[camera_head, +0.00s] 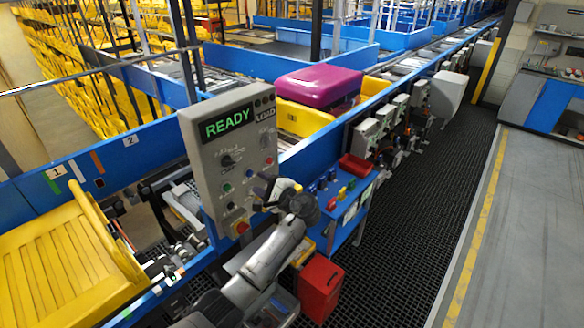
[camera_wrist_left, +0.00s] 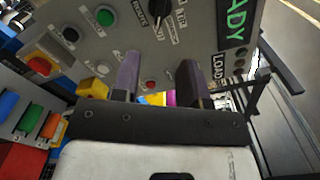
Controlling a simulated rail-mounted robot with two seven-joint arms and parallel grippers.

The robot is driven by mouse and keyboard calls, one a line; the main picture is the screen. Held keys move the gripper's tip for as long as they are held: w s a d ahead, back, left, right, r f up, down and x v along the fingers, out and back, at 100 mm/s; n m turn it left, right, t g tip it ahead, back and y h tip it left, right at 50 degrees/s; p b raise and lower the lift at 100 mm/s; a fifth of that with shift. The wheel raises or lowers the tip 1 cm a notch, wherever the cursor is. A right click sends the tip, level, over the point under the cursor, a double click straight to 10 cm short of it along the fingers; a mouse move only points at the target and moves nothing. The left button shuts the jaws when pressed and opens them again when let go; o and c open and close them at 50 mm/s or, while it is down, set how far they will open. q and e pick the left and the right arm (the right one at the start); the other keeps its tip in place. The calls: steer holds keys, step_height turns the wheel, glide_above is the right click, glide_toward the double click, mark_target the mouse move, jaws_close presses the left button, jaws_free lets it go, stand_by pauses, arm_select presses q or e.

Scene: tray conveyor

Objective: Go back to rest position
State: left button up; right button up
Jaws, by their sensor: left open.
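My left gripper (camera_head: 264,194) is in front of the lower right of the grey control panel (camera_head: 200,145). It also shows in the left wrist view (camera_wrist_left: 158,72), with its two fingers apart and nothing held between them. The panel's green display (camera_head: 229,122) reads READY, with a LOAD label beside it. In the left wrist view, a black rotary knob (camera_wrist_left: 158,18), a green button (camera_wrist_left: 105,16) and a red button (camera_wrist_left: 40,65) are on the panel. I cannot tell whether a finger touches the panel. My right gripper is not in view.
A purple suitcase (camera_head: 318,85) sits in a yellow tray (camera_head: 300,119) on the conveyor behind the panel. An empty yellow tray (camera_head: 60,262) is at the left. A blue stand (camera_head: 350,215) and a red bin (camera_head: 321,287) are close right of my arm. Dark floor matting (camera_head: 420,220) is clear farther right.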

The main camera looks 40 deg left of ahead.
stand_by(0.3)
arm_select(q)
steer(key=w+d+r+n+t+h, duration=0.3)
steer(key=d+r+n+t+h, duration=0.1)
steer(key=d+n+t+h, duration=0.35)
steer(key=s+d+f+m+t+h+p, duration=0.15)
steer(key=s+d+t+h, duration=0.35)
steer(key=d, duration=0.8)
steer(key=s+d+f+m+g+h+p, duration=0.1)
steer(key=s+d+f+h, duration=0.1)
steer(key=s+d+f, duration=0.3)
steer(key=s+d+f+m+g+h+p, duration=0.1)
steer(key=s+d+h, duration=0.15)
steer(key=s, duration=0.55)
steer(key=s+f+g+p, duration=0.1)
steer(key=s+f+g, duration=0.1)
steer(key=s+f, duration=0.2)
steer(key=s+d+f+g, duration=0.1)
steer(key=s+f, duration=0.3)
steer(key=s, duration=0.5)
steer(key=s+d+f+g+h+p, duration=0.1)
steer(key=s+f+g, duration=0.2)
steer(key=s, duration=0.4)
steer(key=shift+s+f+p, duration=0.3)
steer(key=shift+f+p, duration=0.05)
steer(key=shift+f, duration=0.3)
